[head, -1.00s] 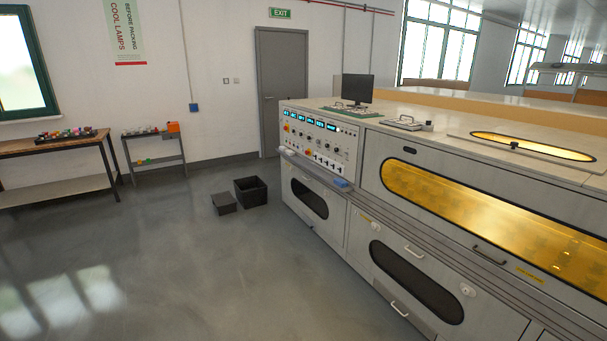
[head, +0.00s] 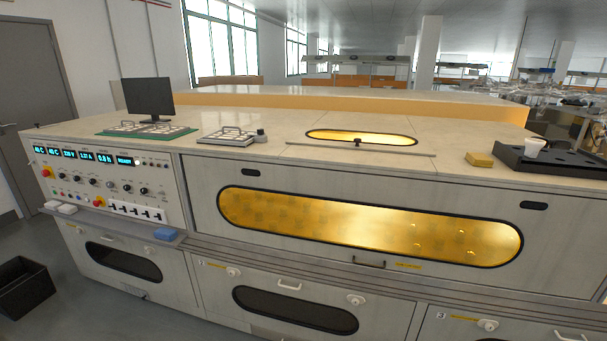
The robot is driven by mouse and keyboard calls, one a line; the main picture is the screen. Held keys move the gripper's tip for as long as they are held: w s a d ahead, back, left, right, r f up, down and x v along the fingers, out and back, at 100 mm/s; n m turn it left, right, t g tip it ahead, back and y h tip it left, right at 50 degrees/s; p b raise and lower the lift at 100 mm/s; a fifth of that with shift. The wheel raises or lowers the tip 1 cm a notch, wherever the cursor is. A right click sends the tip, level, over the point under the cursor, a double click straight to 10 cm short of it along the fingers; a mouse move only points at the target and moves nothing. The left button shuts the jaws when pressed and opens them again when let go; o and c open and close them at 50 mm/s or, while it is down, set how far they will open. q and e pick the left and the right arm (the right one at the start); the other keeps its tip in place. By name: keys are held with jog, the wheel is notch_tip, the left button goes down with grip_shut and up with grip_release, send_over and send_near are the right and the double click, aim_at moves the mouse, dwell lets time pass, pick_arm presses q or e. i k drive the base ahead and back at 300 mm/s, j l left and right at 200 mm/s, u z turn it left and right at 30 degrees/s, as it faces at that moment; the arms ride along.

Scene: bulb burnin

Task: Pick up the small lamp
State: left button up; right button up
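I cannot make out a lamp for certain in the head view. A black tray (head: 565,170) lies at the right end of the machine's top, with a small white cup-like thing (head: 534,146) on it. Two low trays with handles sit at the left of the top: one on a green base (head: 116,133) and a grey one (head: 222,139). What they hold is too small to tell. Neither of my grippers is in view.
The long grey machine (head: 210,168) fills the middle, with a glowing front window (head: 350,222) and a control panel (head: 80,172). A monitor (head: 148,97) and a yellow block (head: 479,159) stand on top. A black bin (head: 24,288) is on the floor at left.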

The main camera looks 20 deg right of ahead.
aim_at(533, 146)
jog(key=i+l+z, duration=0.2)
jog(key=z, duration=0.25)
jog(key=i+z, duration=0.85)
jog(key=k, duration=0.05)
